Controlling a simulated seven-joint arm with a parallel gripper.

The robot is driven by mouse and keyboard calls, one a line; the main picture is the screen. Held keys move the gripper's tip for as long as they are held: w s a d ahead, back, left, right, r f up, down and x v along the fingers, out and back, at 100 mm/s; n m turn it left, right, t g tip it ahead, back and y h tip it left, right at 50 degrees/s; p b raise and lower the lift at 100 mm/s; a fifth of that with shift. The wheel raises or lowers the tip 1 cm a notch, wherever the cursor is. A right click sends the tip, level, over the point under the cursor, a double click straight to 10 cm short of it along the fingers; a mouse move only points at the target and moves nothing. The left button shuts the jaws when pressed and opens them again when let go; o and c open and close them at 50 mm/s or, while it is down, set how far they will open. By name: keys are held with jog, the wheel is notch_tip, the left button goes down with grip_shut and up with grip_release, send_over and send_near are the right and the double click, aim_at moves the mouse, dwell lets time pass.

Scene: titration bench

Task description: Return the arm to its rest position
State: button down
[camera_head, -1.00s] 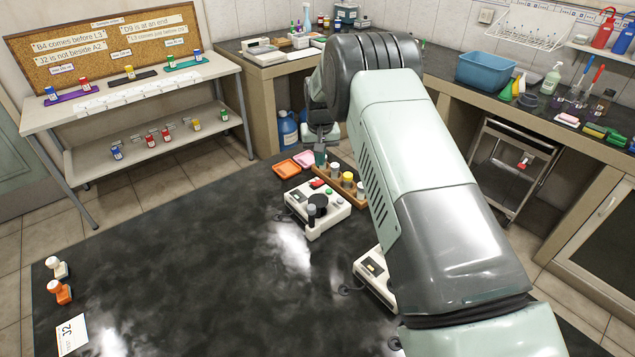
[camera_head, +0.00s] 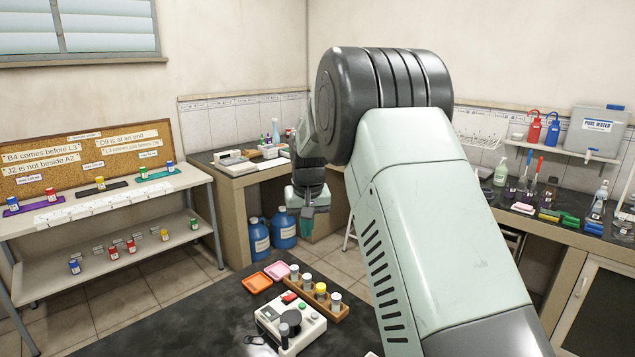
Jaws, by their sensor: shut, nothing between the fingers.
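My arm rises from the bottom right and bends over at its large dark joint. My gripper (camera_head: 308,222) hangs at the far end of the arm, pointing down. It is above the floor beyond the back edge of the dark table (camera_head: 180,305), in front of the blue jugs (camera_head: 271,232). Its fingers are small in the picture and look shut and empty. It touches nothing that I can see.
A two-tier shelf (camera_head: 100,210) stands left. Counters line the back and right.

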jog(key=s+d+r+t, duration=0.1)
jog(key=s+d+r, duration=0.3)
jog(key=s+r, duration=0.4)
jog(key=s+d+r, duration=0.4)
jog(key=s+r, duration=0.4)
jog(key=r, duration=0.1)
jog(key=s+d+m+t, duration=0.1)
jog(key=s+d, duration=0.2)
jog(key=s, duration=0.9)
jog(key=s+d+m+t, duration=0.1)
jog(key=s+d, duration=0.2)
jog(key=s, duration=0.9)
jog(key=shift+f+h, duration=0.3)
